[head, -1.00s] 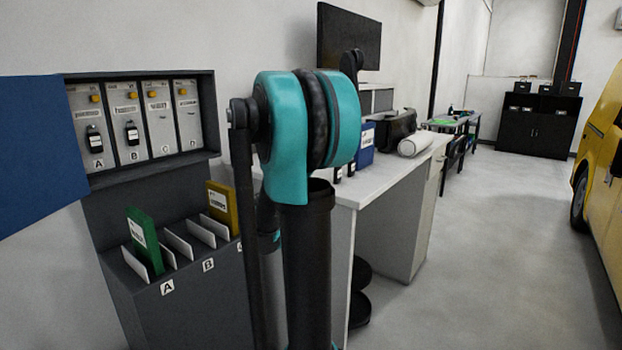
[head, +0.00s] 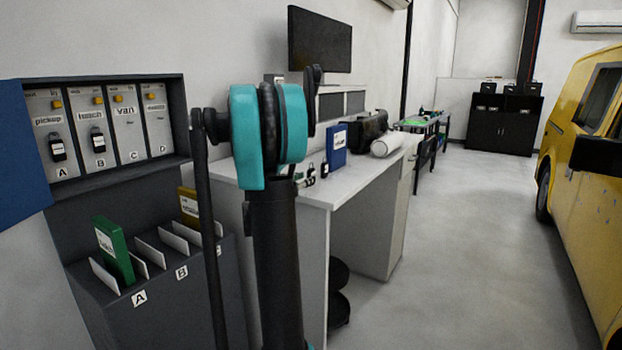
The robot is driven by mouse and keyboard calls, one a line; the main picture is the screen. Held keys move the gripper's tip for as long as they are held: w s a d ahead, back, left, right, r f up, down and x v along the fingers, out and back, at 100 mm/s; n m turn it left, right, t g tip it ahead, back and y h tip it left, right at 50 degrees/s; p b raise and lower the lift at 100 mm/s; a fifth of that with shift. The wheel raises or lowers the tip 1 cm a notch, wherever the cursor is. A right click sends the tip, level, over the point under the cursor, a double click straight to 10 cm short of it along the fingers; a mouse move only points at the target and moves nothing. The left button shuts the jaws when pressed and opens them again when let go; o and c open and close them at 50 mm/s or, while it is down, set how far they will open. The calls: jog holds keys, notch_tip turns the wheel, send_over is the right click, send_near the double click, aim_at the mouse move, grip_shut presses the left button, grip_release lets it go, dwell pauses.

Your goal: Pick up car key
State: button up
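Two black car keys hang in the open wall key cabinet: one in slot A (head: 58,149), labelled pickup, and one in slot B (head: 98,141). Slots C and D show no key. Small dark key-like items (head: 311,174) and (head: 325,169) stand on the near part of the white counter, partly beside my arm. My teal and black arm rises in the middle of the picture, between the cabinet and the counter. My gripper is not visible.
The white counter (head: 345,187) also holds a blue binder (head: 337,146), a dark bag-like item and a white roll (head: 387,146). A dark file rack (head: 170,303) with green and yellow folders stands below the cabinet. Open floor lies between the counter and the yellow van (head: 588,215).

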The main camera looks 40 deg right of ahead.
aim_at(308, 176)
jog(key=x, duration=0.4)
jog(key=shift+w+d+f, duration=0.15)
jog(key=shift+w+d, duration=0.05)
jog(key=shift+d, duration=0.1)
grip_shut()
